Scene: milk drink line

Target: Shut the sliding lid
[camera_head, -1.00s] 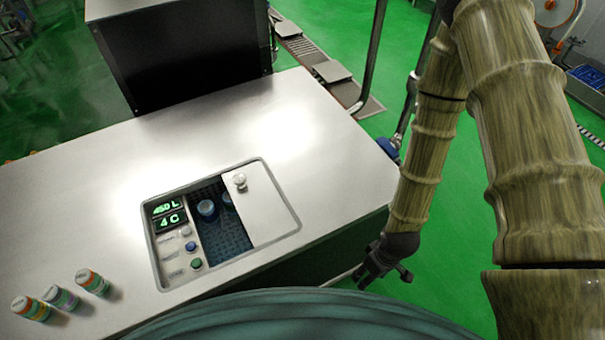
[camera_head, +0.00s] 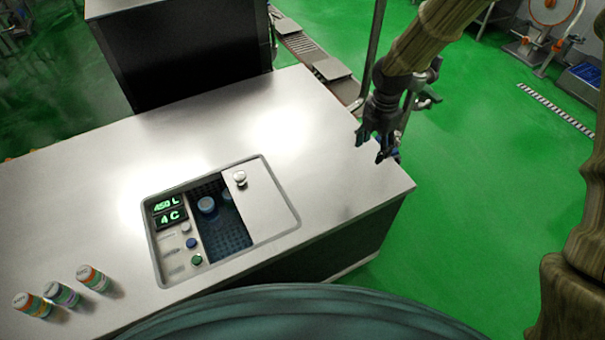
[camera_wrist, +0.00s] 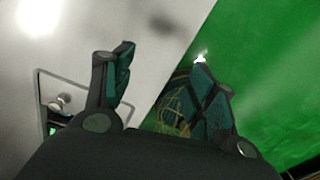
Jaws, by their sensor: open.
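The sliding lid (camera_head: 265,212) is a pale metal panel with a round knob (camera_head: 240,179) near its upper left corner. It covers the right part of a recess in the counter top. The left part of the opening (camera_head: 218,228) is uncovered and shows a dark blue grid with a blue-rimmed round item (camera_head: 207,205). My gripper (camera_head: 371,150) is open and empty above the counter's right edge, well to the right of the lid and farther back. In the wrist view, my fingers (camera_wrist: 160,85) are spread, and the knob (camera_wrist: 60,102) shows at the left.
A control panel (camera_head: 180,247) with a green display and buttons lies left of the opening. Several small bottles (camera_head: 62,294) stand at the counter's front left. A dark box (camera_head: 185,50) stands at the back. The counter (camera_head: 330,150) between lid and gripper is clear.

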